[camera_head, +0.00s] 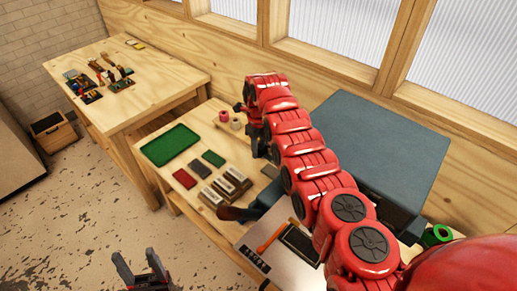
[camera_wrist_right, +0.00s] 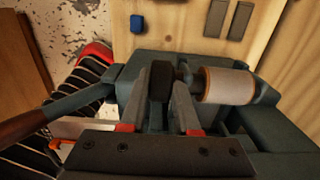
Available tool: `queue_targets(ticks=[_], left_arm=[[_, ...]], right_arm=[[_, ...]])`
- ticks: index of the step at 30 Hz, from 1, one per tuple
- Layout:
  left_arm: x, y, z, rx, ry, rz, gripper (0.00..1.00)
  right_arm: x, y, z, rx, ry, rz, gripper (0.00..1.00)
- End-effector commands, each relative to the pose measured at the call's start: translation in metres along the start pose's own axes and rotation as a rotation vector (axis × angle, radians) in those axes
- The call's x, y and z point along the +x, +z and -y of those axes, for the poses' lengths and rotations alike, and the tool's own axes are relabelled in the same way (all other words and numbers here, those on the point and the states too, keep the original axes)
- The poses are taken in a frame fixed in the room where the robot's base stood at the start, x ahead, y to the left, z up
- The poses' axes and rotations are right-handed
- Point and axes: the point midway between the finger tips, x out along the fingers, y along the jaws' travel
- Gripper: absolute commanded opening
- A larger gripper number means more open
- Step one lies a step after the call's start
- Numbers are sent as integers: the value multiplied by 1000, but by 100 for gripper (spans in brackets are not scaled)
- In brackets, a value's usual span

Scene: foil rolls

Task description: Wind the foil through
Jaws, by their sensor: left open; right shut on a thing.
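A blue-grey machine (camera_head: 385,150) stands on the bench, partly hidden behind my right arm. In the right wrist view its body (camera_wrist_right: 130,75) lies under my gripper. A pale foil roll (camera_wrist_right: 228,86) with coppery edges sits on it, right of my fingers. My right gripper (camera_wrist_right: 163,85) is shut on a dark, rounded knob-like part (camera_wrist_right: 161,75) beside the roll. In the head view that grip is hidden by the arm. My left gripper (camera_head: 137,260) is open and empty over the floor, low and left. How the foil is threaded cannot be seen.
A green tray (camera_head: 170,145), dark and red blocks (camera_head: 185,178), pale-topped blocks (camera_head: 232,181) and small spools (camera_head: 224,116) lie on the bench. A dark lever handle (camera_head: 238,213) sticks out in front. A second table (camera_head: 130,85) holds small parts.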

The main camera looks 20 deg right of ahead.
Motion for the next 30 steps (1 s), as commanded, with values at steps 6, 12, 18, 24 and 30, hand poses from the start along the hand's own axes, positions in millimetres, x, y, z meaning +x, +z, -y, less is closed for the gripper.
queue_targets(ticks=[6, 12, 18, 24, 30], left_arm=[[-13, 2, -1, 0, 0, 0, 60], [-22, 4, -1, 0, 0, 0, 60], [-24, 4, -1, 0, 0, 0, 60], [-29, 5, -1, 0, 0, 0, 60], [-31, 5, -2, 0, 0, 0, 60]], right_arm=[[7, 0, 5, -3, -13, 49, 0], [5, 0, 2, -1, -4, 124, 0], [3, -2, 0, 3, 5, 210, 0], [5, -3, -1, 4, 6, 309, 0], [2, -4, 0, 2, 3, 365, 0]])
